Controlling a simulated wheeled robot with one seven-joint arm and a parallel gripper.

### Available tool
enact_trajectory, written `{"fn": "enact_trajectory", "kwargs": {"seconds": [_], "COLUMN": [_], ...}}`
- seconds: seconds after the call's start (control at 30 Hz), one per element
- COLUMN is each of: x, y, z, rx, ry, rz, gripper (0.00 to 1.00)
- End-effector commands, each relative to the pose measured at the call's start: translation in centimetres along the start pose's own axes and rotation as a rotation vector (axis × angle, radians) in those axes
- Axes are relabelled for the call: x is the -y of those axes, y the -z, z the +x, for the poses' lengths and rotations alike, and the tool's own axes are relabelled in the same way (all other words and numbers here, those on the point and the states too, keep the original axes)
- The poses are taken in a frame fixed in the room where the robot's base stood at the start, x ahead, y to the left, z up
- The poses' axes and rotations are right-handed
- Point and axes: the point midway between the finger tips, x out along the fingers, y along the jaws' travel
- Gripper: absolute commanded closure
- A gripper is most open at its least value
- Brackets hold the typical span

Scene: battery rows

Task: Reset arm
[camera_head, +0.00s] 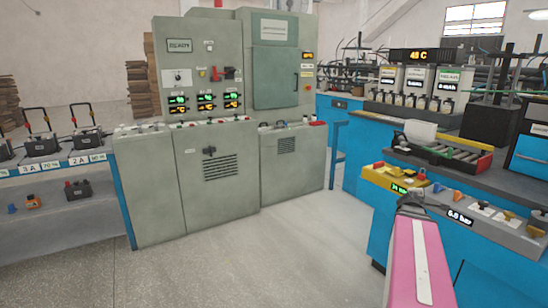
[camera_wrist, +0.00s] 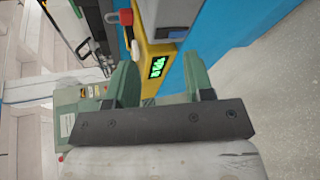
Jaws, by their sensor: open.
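My gripper shows in the wrist view (camera_wrist: 160,85) with its two green fingers apart and nothing between them. Beyond the fingers is a yellow control box with a green lit display (camera_wrist: 158,67) and a red knob. In the head view my pink and white arm link reaches up from the bottom right toward the blue bench (camera_head: 374,225). The arm's far end is near the yellow control box (camera_head: 378,178) on the bench's front edge. The finger opening cannot be made out in the head view.
A grey-green control cabinet (camera_head: 215,145) stands in the middle. A shelf (camera_head: 60,170) with batteries is at the left. A red tray with rollers (camera_head: 445,152) lies on the bench, and a grey panel with valves (camera_head: 490,222) sits at right. The floor (camera_head: 270,260) in front is clear.

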Motion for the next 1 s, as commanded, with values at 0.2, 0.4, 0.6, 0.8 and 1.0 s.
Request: {"fn": "enact_trajectory", "kwargs": {"seconds": [0.2, 0.4, 0.6, 0.8, 1.0], "x": [6.5, 12.9, 19.0, 23.3, 24.9], "y": [8.4, 15.7, 22.2, 26.5, 28.1], "z": [-4.0, -9.4, -16.9, -24.1, -27.4], "rx": [-0.013, 0.027, 0.125, 0.256, 0.331], "ry": [0.271, 0.566, 0.885, 1.150, 1.267], "rz": [0.359, 0.631, 0.827, 0.924, 0.949], "gripper": [0.52, 0.52, 0.52, 0.52, 0.52]}}
